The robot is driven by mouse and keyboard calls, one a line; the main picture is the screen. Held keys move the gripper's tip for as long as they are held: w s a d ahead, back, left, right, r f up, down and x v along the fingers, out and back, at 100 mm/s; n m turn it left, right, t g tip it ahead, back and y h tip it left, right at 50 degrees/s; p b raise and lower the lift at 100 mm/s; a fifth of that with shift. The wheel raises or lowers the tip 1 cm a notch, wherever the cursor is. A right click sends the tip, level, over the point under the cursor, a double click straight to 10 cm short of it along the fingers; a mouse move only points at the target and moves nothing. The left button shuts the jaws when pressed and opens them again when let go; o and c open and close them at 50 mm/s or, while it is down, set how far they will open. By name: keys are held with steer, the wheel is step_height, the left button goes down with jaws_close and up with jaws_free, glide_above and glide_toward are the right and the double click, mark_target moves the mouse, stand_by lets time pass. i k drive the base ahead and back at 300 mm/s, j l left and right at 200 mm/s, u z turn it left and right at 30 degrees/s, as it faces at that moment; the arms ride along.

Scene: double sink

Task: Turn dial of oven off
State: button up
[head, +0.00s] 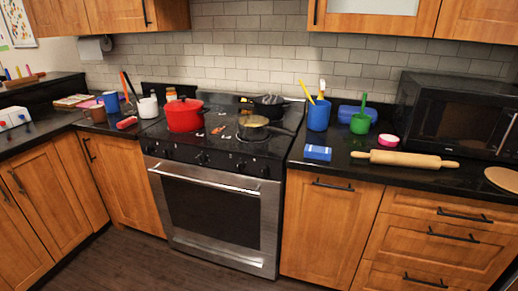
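The oven (212,215) stands in the middle of the head view, with a steel frame, dark glass door and long handle. A row of several black dials (202,158) runs along its black front panel, just under the cooktop edge. The dials are too small to tell which way each is turned. On the cooktop (215,140) are a red pot (184,115), a pan (252,129) and a black lidded pot (268,104). The oven door is shut. My gripper is not in view.
Wooden cabinets (325,225) flank the oven. The right counter holds a rolling pin (405,160), blue box (318,153), blue cup (319,115), green cup (360,123) and black microwave (455,120). The floor (135,265) in front of the oven looks clear.

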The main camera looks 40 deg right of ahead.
mark_target(202, 159)
steer(key=z, duration=0.35)
steer(key=i+j, duration=2.05)
steer(key=i, duration=0.25)
steer(key=k+j+u, duration=0.05)
steer(key=j, duration=0.05)
